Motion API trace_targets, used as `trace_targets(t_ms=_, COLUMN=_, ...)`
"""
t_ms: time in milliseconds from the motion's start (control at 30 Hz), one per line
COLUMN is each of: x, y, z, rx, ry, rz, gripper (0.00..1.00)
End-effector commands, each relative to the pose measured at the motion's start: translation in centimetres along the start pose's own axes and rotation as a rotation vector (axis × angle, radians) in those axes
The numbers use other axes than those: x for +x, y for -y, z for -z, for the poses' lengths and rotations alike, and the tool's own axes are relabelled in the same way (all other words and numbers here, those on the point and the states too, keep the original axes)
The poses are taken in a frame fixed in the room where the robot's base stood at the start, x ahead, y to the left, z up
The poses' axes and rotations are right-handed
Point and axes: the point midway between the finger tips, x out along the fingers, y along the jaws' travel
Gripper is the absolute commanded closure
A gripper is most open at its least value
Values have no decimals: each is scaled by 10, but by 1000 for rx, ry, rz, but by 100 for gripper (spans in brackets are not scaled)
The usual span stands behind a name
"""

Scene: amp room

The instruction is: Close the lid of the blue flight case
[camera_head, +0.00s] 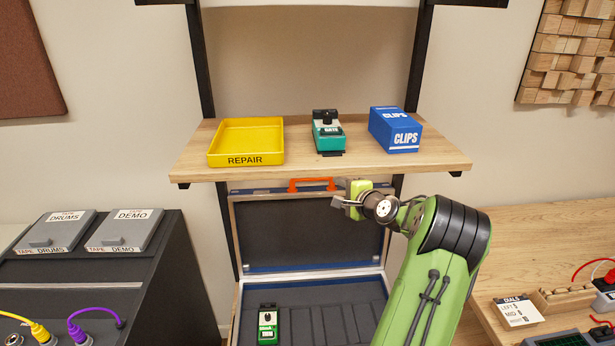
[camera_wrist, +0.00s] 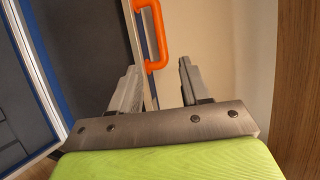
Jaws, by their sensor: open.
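The blue flight case (camera_head: 235,300) stands open below the shelf, with its lid (camera_head: 310,230) raised upright at the back. The lid has a dark lining, blue edges and an orange handle (camera_head: 312,184) on its top edge. A green pedal (camera_head: 267,326) sits in the left of the case. My gripper (camera_head: 343,193) is open and empty at the lid's top edge, just right of the handle. In the wrist view the orange handle (camera_wrist: 155,35) lies ahead of my open fingers (camera_wrist: 158,85), and the lid edge runs between them. I cannot tell whether they touch it.
Close above is a wooden shelf (camera_head: 330,165) holding a yellow REPAIR tray (camera_head: 270,158), a teal pedal (camera_head: 327,133) and a blue CLIPS box (camera_head: 395,130). A dark cabinet (camera_head: 150,290) stands left; a wooden bench (camera_head: 520,240) stands right.

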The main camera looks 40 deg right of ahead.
Motion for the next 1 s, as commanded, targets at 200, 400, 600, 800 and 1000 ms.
trace_targets(t_ms=200, x=47, y=-1, z=-4, rx=-3, ry=8, rz=-2, gripper=54)
trace_targets(t_ms=400, x=97, y=-2, z=-4, rx=-4, ry=7, rz=-2, gripper=54)
trace_targets(t_ms=600, x=136, y=-1, z=-4, rx=-5, ry=5, rz=-3, gripper=54)
trace_targets(t_ms=800, x=152, y=-1, z=-3, rx=-4, ry=4, rz=-4, gripper=54)
trace_targets(t_ms=1000, x=154, y=-1, z=-3, rx=-4, ry=4, rz=-5, gripper=54)
